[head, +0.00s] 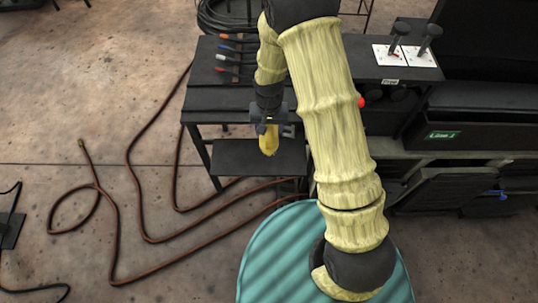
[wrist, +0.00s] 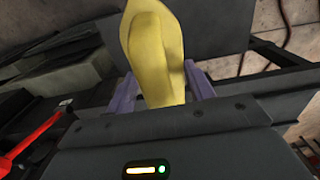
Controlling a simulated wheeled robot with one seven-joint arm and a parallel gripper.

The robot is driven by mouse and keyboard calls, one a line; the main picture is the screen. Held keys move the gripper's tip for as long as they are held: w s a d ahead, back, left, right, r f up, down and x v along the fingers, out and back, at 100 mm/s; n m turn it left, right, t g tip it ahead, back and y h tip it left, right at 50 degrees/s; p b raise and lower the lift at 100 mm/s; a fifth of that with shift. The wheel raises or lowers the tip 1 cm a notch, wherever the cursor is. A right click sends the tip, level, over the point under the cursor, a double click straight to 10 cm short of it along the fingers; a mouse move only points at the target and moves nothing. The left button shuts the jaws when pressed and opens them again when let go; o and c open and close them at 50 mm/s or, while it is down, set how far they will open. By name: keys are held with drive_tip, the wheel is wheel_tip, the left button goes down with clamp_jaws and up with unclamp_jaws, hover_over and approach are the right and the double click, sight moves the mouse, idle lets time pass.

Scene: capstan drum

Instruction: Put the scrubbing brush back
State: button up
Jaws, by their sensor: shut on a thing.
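My gripper (head: 270,128) is shut on a yellow scrubbing brush (head: 268,146), which hangs below the jaws in the head view. In the wrist view the yellow brush (wrist: 145,45) rises between the two purple fingers of my gripper (wrist: 162,88). Its smooth, rounded yellow side shows there; I cannot make out bristles. The brush is in front of a black stand (head: 205,100) and above its lower shelf (head: 240,158). It looks clear of the shelf, but the height is hard to tell.
Several colored-handled tools (head: 225,57) lie on the stand's top. Two levers on white plates (head: 405,57) stand at the right. A dark cabinet labelled Line 1 (head: 470,135) is at the far right. A brown hose (head: 115,235) loops across the floor at left.

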wheel_tip(320, 180, down, 10)
drive_tip(key=b, duration=0.7)
drive_tip(key=shift+f, duration=0.2)
wheel_tip(320, 180, down, 4)
drive_tip(key=b, duration=0.4)
drive_tip(key=o, duration=0.9)
drive_tip(key=shift+o, duration=0.2)
